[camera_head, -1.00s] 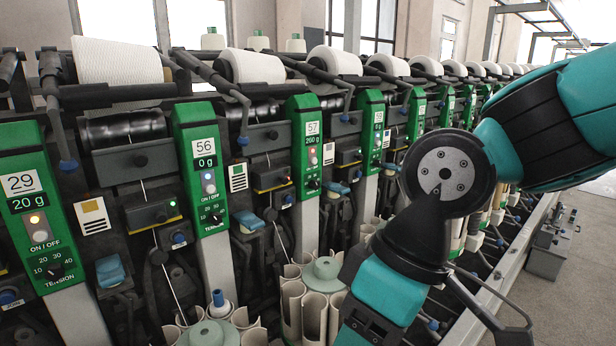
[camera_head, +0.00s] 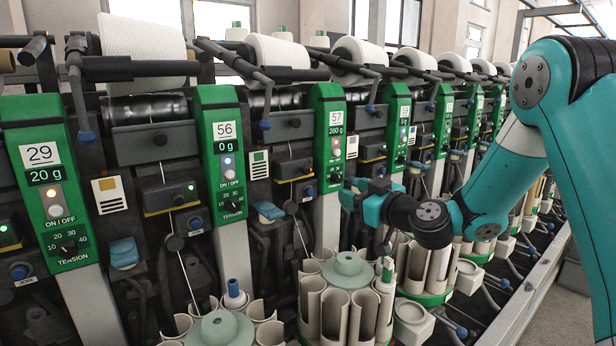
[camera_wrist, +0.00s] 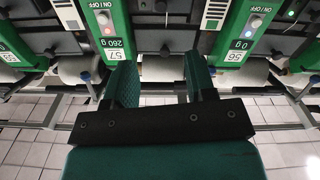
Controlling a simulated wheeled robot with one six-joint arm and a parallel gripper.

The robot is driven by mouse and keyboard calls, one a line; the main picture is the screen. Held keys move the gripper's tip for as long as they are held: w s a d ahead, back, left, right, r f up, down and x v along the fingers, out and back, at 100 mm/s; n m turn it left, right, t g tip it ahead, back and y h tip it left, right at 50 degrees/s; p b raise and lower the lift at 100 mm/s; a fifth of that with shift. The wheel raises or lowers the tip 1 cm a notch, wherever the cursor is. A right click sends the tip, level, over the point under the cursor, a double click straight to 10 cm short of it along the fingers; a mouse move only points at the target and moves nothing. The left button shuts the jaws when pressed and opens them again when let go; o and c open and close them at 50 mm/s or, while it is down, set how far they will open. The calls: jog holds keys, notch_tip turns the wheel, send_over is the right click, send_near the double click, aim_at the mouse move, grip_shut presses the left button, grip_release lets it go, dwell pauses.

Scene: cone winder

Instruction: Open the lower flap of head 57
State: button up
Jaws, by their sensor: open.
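The green panel of head 57 (camera_head: 333,150) stands at centre in the head view, its display and small light lit. It also shows upside down in the wrist view, left of the jaws (camera_wrist: 115,52). My gripper (camera_wrist: 162,80) is open and empty in the wrist view, its two teal fingers pointing at the machine between panels 57 and 56. In the head view my gripper (camera_head: 352,192) is small, just right of panel 57's lower part. Blue flap-like parts sit low on the heads, one (camera_head: 268,212) between panels 56 and 57. I cannot tell which is head 57's lower flap.
Panels of head 56 (camera_head: 225,150) and head 29 (camera_head: 42,180) stand to the left. White yarn cones (camera_head: 280,55) line the top. Round magazines of beige tubes (camera_head: 335,310) stand in front below the heads. Grey floor lies clear at the right.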

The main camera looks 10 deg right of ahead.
aim_at(308, 172)
jog(key=p+x, duration=0.8)
jog(key=x, duration=0.9)
jog(key=shift+a+r, duration=0.15)
grip_shut()
